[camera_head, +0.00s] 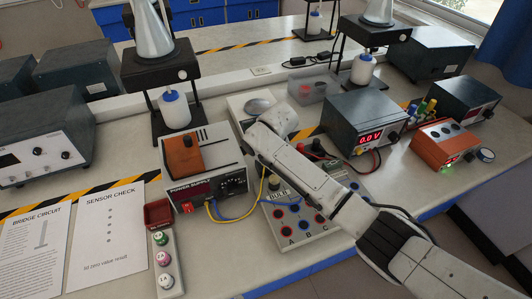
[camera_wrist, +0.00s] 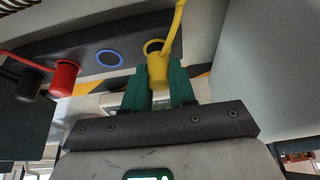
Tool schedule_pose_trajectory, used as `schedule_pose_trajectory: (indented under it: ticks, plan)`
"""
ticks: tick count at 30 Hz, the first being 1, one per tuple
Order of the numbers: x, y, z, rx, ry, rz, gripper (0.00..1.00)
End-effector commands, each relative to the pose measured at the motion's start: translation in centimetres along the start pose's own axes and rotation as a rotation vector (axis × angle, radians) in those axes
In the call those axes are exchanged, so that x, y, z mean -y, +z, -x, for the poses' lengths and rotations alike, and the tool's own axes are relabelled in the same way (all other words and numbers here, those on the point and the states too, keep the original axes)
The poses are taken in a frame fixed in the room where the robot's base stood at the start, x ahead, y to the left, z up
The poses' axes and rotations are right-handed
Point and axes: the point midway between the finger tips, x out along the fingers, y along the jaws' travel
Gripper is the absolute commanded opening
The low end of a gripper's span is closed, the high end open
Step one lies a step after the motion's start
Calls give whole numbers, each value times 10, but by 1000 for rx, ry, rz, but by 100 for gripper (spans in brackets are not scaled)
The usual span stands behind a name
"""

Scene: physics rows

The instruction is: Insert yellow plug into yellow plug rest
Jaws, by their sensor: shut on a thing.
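In the wrist view the yellow plug (camera_wrist: 157,71) stands between the two green fingers of my gripper (camera_wrist: 159,82), which is shut on it. A yellow cable (camera_wrist: 175,28) rises from the plug. Just behind the plug, the yellow-ringed plug rest (camera_wrist: 152,44) shows in a dark panel. The plug overlaps the ring's lower edge; I cannot tell whether its tip is inside. In the head view my arm hides the gripper and plug; a yellow cable (camera_head: 262,188) shows beside the arm.
A blue-ringed socket (camera_wrist: 109,58) sits left of the yellow ring, with a red plug (camera_wrist: 64,78) and a black plug (camera_wrist: 31,84) farther left. The power supply (camera_head: 207,183), the A-B-C socket box (camera_head: 302,238) and the 0.0 V meter (camera_head: 362,123) crowd the arm.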

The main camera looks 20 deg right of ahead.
Motion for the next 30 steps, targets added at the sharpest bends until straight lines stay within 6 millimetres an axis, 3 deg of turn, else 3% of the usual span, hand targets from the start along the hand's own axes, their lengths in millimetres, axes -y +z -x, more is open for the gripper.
schedule_pose_trajectory:
  ticks: [19,20,30]
  plan:
    - [0,4,-8,0,0,0,0]
    - [0,4,-8,0,0,0,26]
    - [0,4,-8,0,0,0,55]
